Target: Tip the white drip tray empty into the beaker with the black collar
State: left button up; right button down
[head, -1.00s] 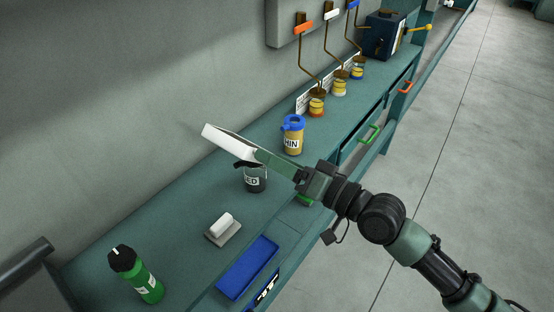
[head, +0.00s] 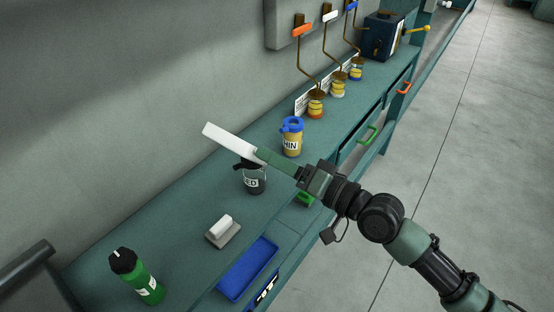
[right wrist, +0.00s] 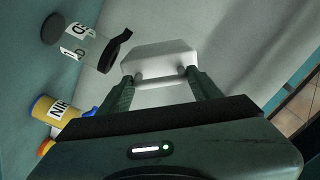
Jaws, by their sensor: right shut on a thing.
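The white drip tray (head: 228,139) is held up above the bench by my right gripper (head: 262,156), whose fingers are shut on its near end. It also shows between the fingertips in the right wrist view (right wrist: 160,58). In the head view the tray is tilted, and its inside is hidden. The clear beaker with the black collar (head: 255,181) stands upright on the bench just below the gripper and the tray's near end. In the right wrist view the beaker (right wrist: 84,47) is left of the tray. Whether anything is in the tray cannot be seen. My left gripper is not in view.
A yellow jar with a blue collar (head: 291,139) stands close behind the beaker. A white-handled block (head: 222,230), a green bottle (head: 138,277) and a blue tray (head: 247,268) are nearer. The wall runs along the bench's left side.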

jog(key=shift+w+d+r+m+p, duration=0.15)
jog(key=shift+w+r+m+p, duration=0.2)
jog(key=shift+m, duration=0.45)
jog(key=shift+w+d+r+m+p, duration=0.1)
jog(key=shift+d+m+p, duration=0.1)
jog(key=shift+m+p, duration=0.45)
jog(key=shift+w+d+r+m+p, duration=0.15)
jog(key=shift+w+r+m+p, duration=0.1)
jog(key=shift+m, duration=0.7)
dwell(1.0)
jog(key=shift+w+d+r+m+p, duration=0.1)
jog(key=shift+w+d+m+p, duration=0.2)
jog(key=shift+m, duration=0.65)
jog(key=shift+w+d+f+m+p, duration=0.15)
jog(key=shift+w+m+p, duration=0.2)
jog(key=shift+m, duration=0.55)
jog(key=shift+w+d+r+m+p, duration=0.15)
jog(key=shift+w+d+m+p, duration=0.15)
jog(key=shift+m, duration=0.65)
dwell(1.8)
